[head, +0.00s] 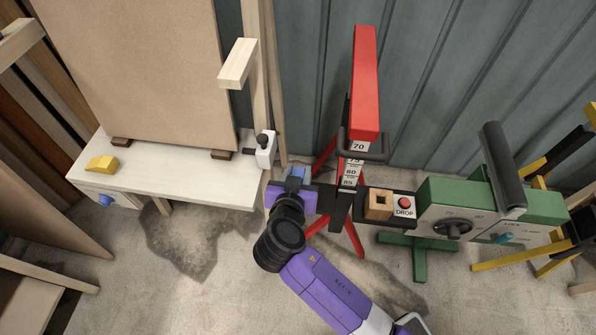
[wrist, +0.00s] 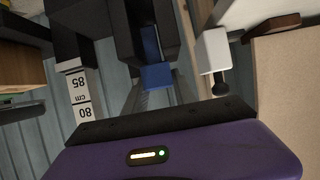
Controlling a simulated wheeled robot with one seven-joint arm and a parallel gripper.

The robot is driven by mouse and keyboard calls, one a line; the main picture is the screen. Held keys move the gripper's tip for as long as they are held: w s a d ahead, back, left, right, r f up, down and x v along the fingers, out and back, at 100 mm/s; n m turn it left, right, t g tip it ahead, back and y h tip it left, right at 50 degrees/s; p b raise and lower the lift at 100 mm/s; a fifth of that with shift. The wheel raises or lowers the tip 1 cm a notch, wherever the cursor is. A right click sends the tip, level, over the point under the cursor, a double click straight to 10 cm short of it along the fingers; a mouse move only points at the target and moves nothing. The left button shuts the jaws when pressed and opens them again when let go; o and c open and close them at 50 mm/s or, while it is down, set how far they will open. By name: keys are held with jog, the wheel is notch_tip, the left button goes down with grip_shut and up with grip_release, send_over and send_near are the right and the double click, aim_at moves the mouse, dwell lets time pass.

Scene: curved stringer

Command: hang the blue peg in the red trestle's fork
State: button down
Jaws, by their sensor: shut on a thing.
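The red trestle (head: 365,85) stands against the corrugated wall, with a red upper beam, red legs and a scale strip marked in cm. A dark U-shaped bracket (head: 383,150), perhaps its fork, crosses the beam near the 70 mark. The scale strip (wrist: 77,98) also shows in the wrist view. My gripper (head: 297,172) is just left of the trestle, near the table's right end. It is shut on the blue peg (wrist: 152,45), which shows between the dark fingers (wrist: 150,50). In the head view the hand hides most of the peg.
A white table (head: 170,180) at left bears a tan panel (head: 140,70), a yellow block (head: 102,163) and a white clamp (head: 265,149). Right of the trestle are a wooden block (head: 378,204), a red DROP button (head: 404,202) and a green machine (head: 465,212).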

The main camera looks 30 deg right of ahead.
jog(key=shift+f, duration=0.15)
jog(key=c, duration=0.9)
grip_release()
jog(key=v, duration=0.7)
jog(key=shift+s+a, duration=0.2)
jog(key=shift+s, duration=0.1)
